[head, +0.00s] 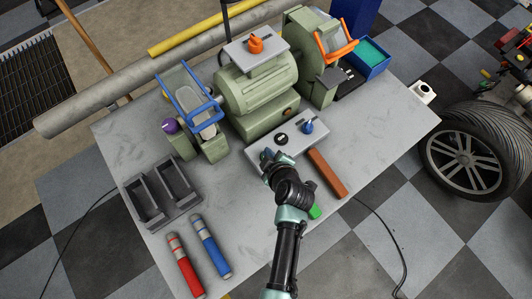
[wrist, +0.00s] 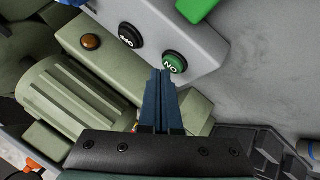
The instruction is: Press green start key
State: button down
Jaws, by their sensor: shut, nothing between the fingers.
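The green start key (wrist: 174,62), a round button marked ON in a black ring, sits on the grey control box (wrist: 190,38) in the wrist view. A black OFF button (wrist: 130,36) is beside it. My gripper (wrist: 163,74) is shut and empty, its fingertips right at the near edge of the ON key; I cannot tell whether they touch. In the head view my gripper (head: 267,156) is over the left end of the control box (head: 296,146) and hides the green key there. The black button (head: 281,139) shows just beyond it.
A green bench grinder (head: 258,92) stands behind the box. A blue knob (head: 307,127) rises from the box's right end. A brown bar (head: 327,172) and a green block (head: 315,211) lie near my arm. Grey trays (head: 178,181) and red and blue tubes lie left.

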jog(key=shift+f, duration=0.15)
dwell(0.3)
jog(key=shift+f+b, duration=0.35)
jog(key=shift+b, duration=0.3)
jog(key=shift+r, duration=0.4)
jog(key=shift+r+p, duration=0.1)
jog(key=shift+p, duration=0.2)
notch_tip(320, 180, up, 6)
jog(key=p, duration=0.4)
jog(key=shift+p, duration=0.35)
